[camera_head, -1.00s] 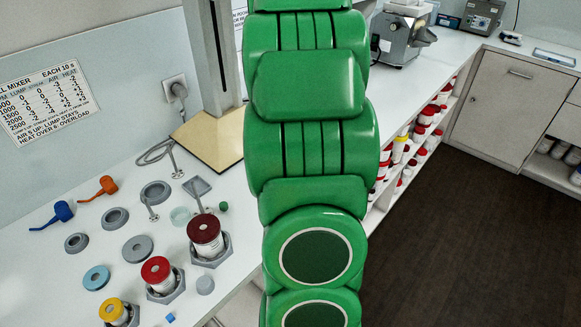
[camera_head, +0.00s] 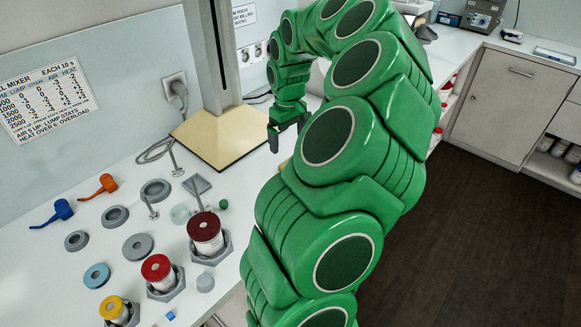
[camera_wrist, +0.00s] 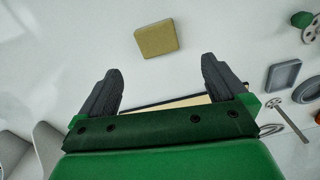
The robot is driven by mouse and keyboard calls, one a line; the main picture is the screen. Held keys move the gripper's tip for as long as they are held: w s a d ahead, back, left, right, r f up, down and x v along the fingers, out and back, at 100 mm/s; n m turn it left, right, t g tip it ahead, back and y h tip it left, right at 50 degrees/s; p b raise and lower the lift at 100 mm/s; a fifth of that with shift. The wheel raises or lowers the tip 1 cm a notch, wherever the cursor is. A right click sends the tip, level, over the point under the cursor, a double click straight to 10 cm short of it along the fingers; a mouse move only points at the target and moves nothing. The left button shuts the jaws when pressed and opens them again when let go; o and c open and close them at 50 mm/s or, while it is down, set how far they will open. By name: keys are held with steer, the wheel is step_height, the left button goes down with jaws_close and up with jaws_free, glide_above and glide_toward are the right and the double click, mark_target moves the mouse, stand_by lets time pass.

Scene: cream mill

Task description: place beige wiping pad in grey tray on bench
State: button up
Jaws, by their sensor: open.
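The beige wiping pad (camera_wrist: 156,39) lies flat on the white bench in the wrist view, beyond and between my fingertips and apart from them. In the head view a beige sliver beside my arm may be its edge; the rest is hidden. My gripper (camera_wrist: 160,82) is open with nothing between its fingers. In the head view my gripper (camera_head: 287,134) hangs over the bench, right of the mixer stand base. A grey square tray (camera_wrist: 283,75) with a raised rim lies to the right in the wrist view. It seems to be the grey square (camera_head: 197,186) in the head view.
The beige stand base (camera_head: 215,140) with its upright post is left of my gripper. Lidded jars (camera_head: 205,236) in grey holders, grey rings and blue and orange tools crowd the left bench. Bench around the pad is clear.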

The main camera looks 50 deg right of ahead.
mark_target(288, 162)
steer(key=shift+w+a+f+n, duration=0.1)
steer(key=shift+w+f+n, duration=0.05)
steer(key=shift+f+n, duration=0.65)
steer(key=shift+d+f, duration=0.15)
steer(key=shift+f, duration=1.7)
steer(key=shift+d+f, duration=0.1)
steer(key=shift+f, duration=1.75)
steer(key=shift+w, duration=0.1)
steer(key=c, duration=1.2)
steer(key=shift+r, duration=0.5)
step_height(288, 162, up, 3)
steer(key=shift+a+f, duration=0.15)
steer(key=s+a+r, duration=0.9)
steer(key=s, duration=0.1)
steer(key=shift+s+r, duration=0.2)
